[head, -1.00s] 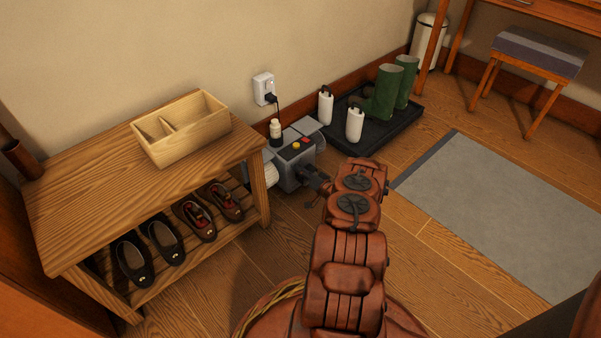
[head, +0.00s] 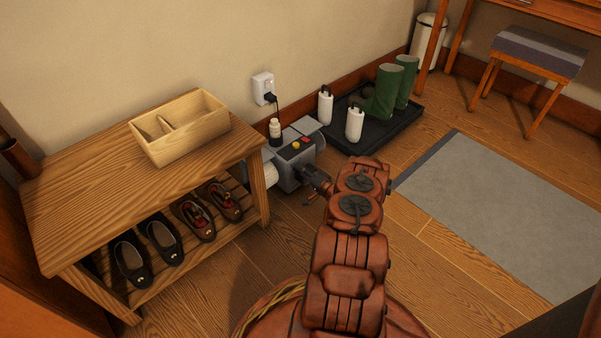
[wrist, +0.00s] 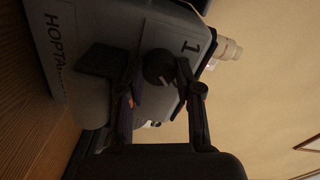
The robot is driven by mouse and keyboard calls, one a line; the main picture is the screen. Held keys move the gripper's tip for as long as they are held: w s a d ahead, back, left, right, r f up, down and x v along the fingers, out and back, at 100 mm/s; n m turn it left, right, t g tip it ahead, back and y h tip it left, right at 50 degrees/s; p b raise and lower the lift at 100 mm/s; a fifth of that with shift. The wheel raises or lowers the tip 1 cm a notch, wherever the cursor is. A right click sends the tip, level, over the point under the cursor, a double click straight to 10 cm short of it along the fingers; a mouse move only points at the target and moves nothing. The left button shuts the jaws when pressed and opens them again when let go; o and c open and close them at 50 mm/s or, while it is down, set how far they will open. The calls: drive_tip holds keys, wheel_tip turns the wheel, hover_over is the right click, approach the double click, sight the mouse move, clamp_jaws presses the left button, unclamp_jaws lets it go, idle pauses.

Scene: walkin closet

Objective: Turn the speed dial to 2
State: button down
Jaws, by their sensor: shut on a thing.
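The grey machine (head: 290,168) stands on the floor beside the bench, with a red and a yellow button on its top. In the wrist view its side (wrist: 80,45) carries the letters "HOPTA", cut off by my gripper, and a numeral "1". The round dark speed dial (wrist: 158,65) lies between my fingertips, left of and below the "1" in that picture. My gripper (wrist: 161,76) is shut on the dial, one finger on each side. In the head view my gripper (head: 318,180) reaches the machine's near side, and the dial is hidden. No numeral "2" is visible.
A wooden bench (head: 85,180) with shoes below and an open wooden box (head: 185,148) on top stands left. A black tray (head: 405,130) with green boots (head: 388,88) and white bottles lies behind right. A grey rug (head: 510,215) covers floor at right.

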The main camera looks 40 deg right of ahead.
drive_tip(key=shift+a, duration=0.15)
drive_tip(key=c, duration=0.8)
unclamp_jaws()
drive_tip(key=shift+o, duration=0.2)
drive_tip(key=s, duration=1.2)
drive_tip(key=shift+r, duration=0.2)
